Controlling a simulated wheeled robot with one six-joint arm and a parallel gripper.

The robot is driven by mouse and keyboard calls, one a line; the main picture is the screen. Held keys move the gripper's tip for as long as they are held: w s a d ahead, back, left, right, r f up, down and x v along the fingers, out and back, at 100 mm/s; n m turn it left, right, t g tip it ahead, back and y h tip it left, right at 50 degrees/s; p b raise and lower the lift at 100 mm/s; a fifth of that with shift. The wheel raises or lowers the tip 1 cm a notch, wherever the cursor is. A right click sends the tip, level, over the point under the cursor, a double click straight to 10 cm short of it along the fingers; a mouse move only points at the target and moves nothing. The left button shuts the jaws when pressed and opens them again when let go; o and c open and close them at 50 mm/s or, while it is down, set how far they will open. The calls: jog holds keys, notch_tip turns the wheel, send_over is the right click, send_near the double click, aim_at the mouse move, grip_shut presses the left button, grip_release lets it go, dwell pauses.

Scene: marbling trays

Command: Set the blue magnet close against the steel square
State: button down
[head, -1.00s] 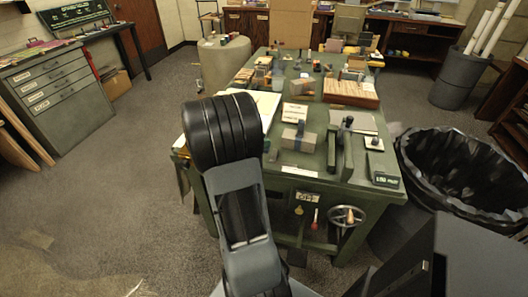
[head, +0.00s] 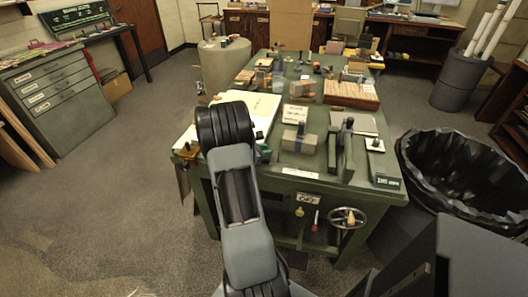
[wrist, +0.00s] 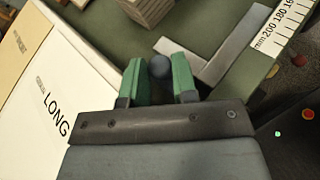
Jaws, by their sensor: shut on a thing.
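In the wrist view my gripper (wrist: 158,80) has green fingers closed on the blue magnet (wrist: 160,66), a small dark blue rounded piece between the tips. The steel square (wrist: 236,48), a grey L-shaped flat piece, lies on the green bench top just beyond and right of the fingers. The magnet appears near the end of its shorter leg; I cannot tell whether they touch. In the head view my arm hides most of the gripper, and only a bit of green (head: 263,153) shows; the magnet is hidden there.
A white ruler strip (wrist: 287,27) runs along the bench edge beside the square. A layered block (wrist: 146,10) stands beyond the fingers. Pale sheets, one marked LONG (wrist: 45,85), lie at left. A black-lined bin (head: 465,170) stands right of the bench.

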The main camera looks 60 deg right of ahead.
jog(key=shift+s+a+f+b, duration=0.15)
jog(key=shift+f+b, duration=0.5)
jog(key=c, duration=0.9)
grip_release()
jog(key=shift+s+a+f, duration=0.1)
jog(key=shift+f, duration=0.05)
jog(key=shift+r+p, duration=0.3)
jog(key=d+r+v, duration=0.1)
jog(key=v, duration=1.1)
jog(key=s+a+r+m+t+y, duration=0.1)
jog(key=a+r+m+t+y, duration=0.1)
jog(key=a, duration=0.9)
jog(key=s+a+r+m+t+y, duration=0.2)
jog(key=a+m+y, duration=0.3)
jog(key=a, duration=0.6)
jog(key=s+a+r+m+t+y, duration=0.1)
jog(key=a+m+t+y, duration=0.3)
jog(key=a, duration=0.8)
jog(key=shift+s+r+t+y+p, duration=0.35)
jog(key=shift+r+y+p, duration=0.1)
jog(key=shift+r+y, duration=0.35)
